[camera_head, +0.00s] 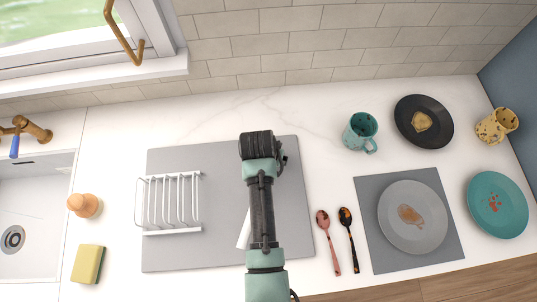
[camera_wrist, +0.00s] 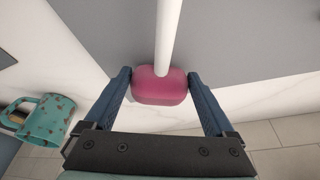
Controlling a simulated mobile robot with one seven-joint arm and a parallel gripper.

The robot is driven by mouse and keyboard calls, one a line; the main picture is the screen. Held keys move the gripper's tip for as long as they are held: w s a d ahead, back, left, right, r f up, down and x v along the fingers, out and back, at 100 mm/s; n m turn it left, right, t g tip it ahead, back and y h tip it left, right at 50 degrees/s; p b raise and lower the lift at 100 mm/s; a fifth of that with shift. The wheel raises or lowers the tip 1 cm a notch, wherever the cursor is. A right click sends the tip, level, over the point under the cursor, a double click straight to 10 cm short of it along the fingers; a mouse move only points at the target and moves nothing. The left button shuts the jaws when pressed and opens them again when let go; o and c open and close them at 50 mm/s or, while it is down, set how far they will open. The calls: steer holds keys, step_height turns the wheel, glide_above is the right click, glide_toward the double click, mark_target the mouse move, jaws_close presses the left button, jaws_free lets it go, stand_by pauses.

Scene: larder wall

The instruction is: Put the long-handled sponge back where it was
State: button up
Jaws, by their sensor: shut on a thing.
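The long-handled sponge shows in the wrist view as a pink sponge head (camera_wrist: 160,87) with a white handle (camera_wrist: 165,35) running up out of the picture. My gripper (camera_wrist: 158,74) has one blue finger on each side of the pink head and is shut on it. In the head view my arm reaches over the grey mat and hides the gripper and the pink head. A short piece of white handle (camera_head: 243,232) shows just left of my arm, over the mat. I cannot tell whether the sponge touches the mat.
A white rack (camera_head: 172,230) stands on the grey mat (camera_head: 215,258), left of my arm. A teal mug (camera_head: 357,131), a dark plate (camera_head: 440,115), two spoons (camera_head: 332,255) and a placemat with a grey plate (camera_head: 425,238) are to the right. A sink (camera_head: 35,210) and yellow sponge (camera_head: 88,264) are left.

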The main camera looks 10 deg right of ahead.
steer(key=shift+f, duration=0.4)
steer(key=o, duration=1.2)
steer(key=shift+r, duration=0.15)
steer(key=b+v, duration=0.1)
steer(key=v, duration=1.1)
steer(key=shift+r+b, duration=0.3)
steer(key=shift+r, duration=0.15)
